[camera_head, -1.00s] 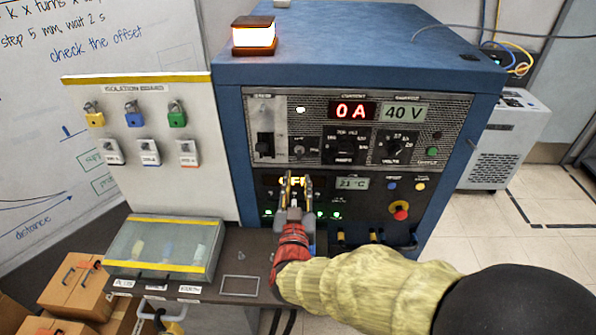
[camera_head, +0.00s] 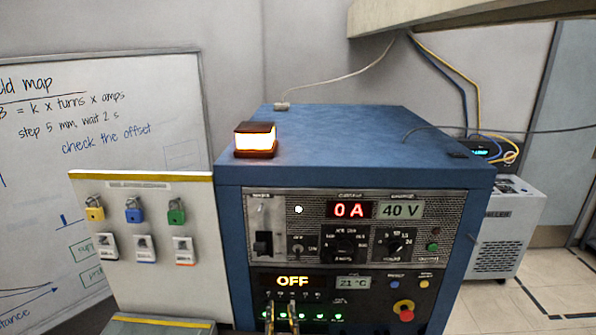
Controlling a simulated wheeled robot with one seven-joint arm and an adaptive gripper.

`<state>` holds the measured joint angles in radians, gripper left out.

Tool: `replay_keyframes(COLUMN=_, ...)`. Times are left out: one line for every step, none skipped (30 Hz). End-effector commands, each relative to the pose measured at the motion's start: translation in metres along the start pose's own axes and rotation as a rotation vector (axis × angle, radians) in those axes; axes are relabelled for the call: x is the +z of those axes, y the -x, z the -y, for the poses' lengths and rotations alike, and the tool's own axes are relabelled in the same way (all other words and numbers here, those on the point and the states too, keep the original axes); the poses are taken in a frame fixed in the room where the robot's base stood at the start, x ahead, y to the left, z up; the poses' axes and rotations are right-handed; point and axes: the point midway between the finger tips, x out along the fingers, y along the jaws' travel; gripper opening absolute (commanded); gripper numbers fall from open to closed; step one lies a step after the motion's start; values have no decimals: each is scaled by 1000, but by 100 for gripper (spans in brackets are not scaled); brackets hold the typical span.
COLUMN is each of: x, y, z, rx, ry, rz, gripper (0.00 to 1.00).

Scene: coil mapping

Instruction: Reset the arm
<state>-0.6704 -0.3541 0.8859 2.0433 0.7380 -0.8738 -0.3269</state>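My gripper (camera_head: 281,318) shows only by its two fingertips at the bottom edge of the head view, in front of the lower panel of the blue power supply cabinet (camera_head: 340,135). The fingertips stand apart with nothing seen between them. The rest of my arm is out of frame. The cabinet's displays read 0 A (camera_head: 350,210), 40 V (camera_head: 400,211), OFF (camera_head: 293,281) and 21 °C (camera_head: 353,283). I cannot tell how far the fingertips are from the panel.
An amber-based lamp (camera_head: 255,140) is lit on the cabinet top. A red stop button (camera_head: 403,310) is at the panel's lower right. A shelf (camera_head: 440,15) overhangs at upper right.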

Motion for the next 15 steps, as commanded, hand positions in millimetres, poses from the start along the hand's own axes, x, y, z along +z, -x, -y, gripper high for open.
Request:
replay_keyframes(x=23, y=4, z=12, rx=-49, ry=1, rz=85, gripper=27)
replay_keyframes(x=35, y=8, z=19, rx=-81, ry=0, rz=139, gripper=27)
replay_keyframes(x=48, y=15, z=30, rx=-124, ry=-1, rz=207, gripper=27)
replay_keyframes(x=57, y=21, z=37, rx=-155, ry=1, rz=257, gripper=27)
replay_keyframes(x=64, y=28, z=43, rx=-183, ry=2, rz=305, gripper=27)
replay_keyframes(x=72, y=38, z=48, rx=-215, ry=4, rz=368, gripper=27)
replay_keyframes(x=78, y=46, z=50, rx=-235, ry=6, rz=415, gripper=27)
replay_keyframes(x=82, y=55, z=51, rx=-254, ry=9, rz=459, gripper=27)
replay_keyframes(x=85, y=66, z=51, rx=-276, ry=14, rz=516, gripper=27)
replay_keyframes(x=88, y=76, z=50, rx=-289, ry=19, rz=559, gripper=27)
replay_keyframes(x=89, y=85, z=47, rx=-300, ry=24, rz=600, gripper=27)
replay_keyframes(x=89, y=98, z=42, rx=-311, ry=31, rz=653, gripper=27)
replay_keyframes(x=89, y=108, z=36, rx=-316, ry=37, rz=691, gripper=27)
replay_keyframes(x=89, y=118, z=30, rx=-318, ry=43, rz=730, gripper=27)
replay_keyframes(x=86, y=132, z=20, rx=-317, ry=53, rz=777, gripper=27)
